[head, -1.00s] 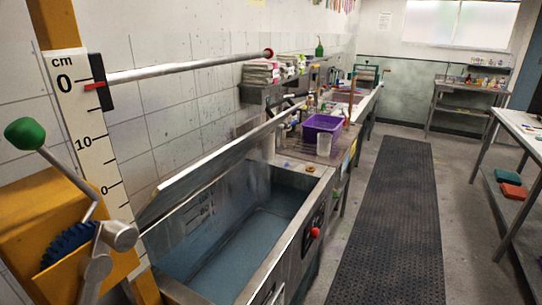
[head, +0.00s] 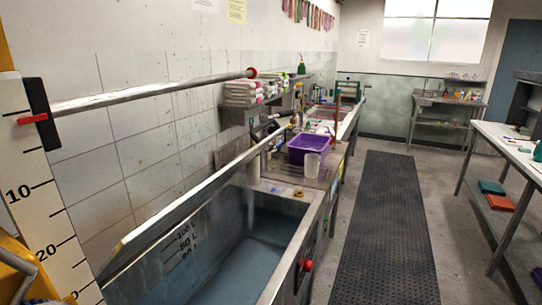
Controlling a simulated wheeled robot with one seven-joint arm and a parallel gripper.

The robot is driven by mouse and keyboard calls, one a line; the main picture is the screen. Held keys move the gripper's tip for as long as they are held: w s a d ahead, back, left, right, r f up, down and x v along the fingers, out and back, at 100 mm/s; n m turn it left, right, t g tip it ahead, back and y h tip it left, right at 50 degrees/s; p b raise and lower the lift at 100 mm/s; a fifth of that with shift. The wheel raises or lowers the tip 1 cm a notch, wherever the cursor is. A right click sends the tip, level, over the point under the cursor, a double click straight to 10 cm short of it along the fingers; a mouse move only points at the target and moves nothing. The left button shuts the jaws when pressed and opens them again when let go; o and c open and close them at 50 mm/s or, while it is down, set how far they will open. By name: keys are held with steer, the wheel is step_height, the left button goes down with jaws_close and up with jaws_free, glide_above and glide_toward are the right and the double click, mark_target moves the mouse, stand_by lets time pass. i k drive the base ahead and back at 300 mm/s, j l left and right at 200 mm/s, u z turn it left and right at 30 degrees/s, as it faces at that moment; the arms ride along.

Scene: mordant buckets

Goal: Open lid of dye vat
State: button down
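The dye vat (head: 318,209) is a steel tank at the lower middle of the head view, with bluish liquid inside and litre marks on its inner wall. Its long steel lid (head: 190,193) is raised and tilted up along the wall side, so the vat stands open. A red knob (head: 307,265) is on the vat's front. My gripper is not in view, and nothing visible touches the lid.
A purple basin (head: 306,148) sits beyond the vat. A dark floor mat (head: 385,230) lies clear along the aisle. A white table (head: 510,148) stands at the right.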

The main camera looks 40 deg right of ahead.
mark_target(137, 239)
steer(key=i+j+z, duration=0.15)
steer(key=i+z, duration=0.3)
steer(key=i+j+z, duration=0.35)
steer(key=i+z, duration=0.15)
